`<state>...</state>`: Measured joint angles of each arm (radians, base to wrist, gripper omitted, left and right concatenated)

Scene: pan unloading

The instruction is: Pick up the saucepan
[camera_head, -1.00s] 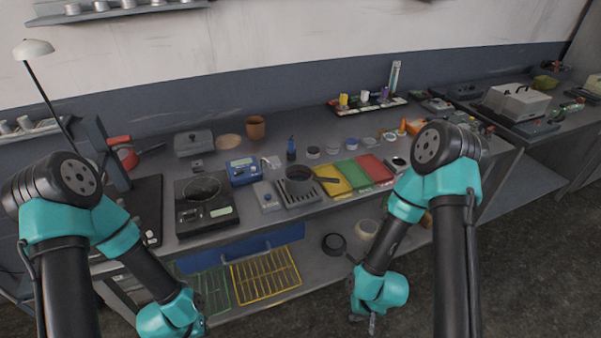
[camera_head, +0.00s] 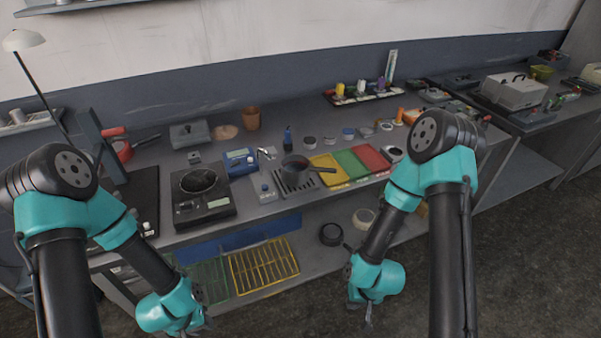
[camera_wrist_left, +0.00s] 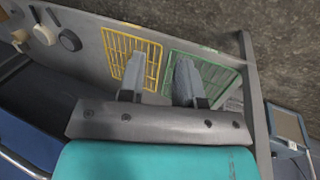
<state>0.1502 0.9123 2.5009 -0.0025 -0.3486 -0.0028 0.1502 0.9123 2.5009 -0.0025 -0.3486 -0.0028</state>
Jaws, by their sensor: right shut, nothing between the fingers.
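My left gripper (camera_head: 203,318) hangs low in front of the bench, well apart from the saucepan. The left wrist view shows its two fingers (camera_wrist_left: 159,66) spread with nothing between them. My right gripper (camera_head: 368,318) also hangs low in front of the bench, shut and empty, below and to the right of the saucepan.
A black hotplate (camera_head: 203,190) and blue device (camera_head: 240,162) stand left of the saucepan. Yellow (camera_head: 328,169), green (camera_head: 350,163) and red (camera_head: 371,157) trays lie to its right.

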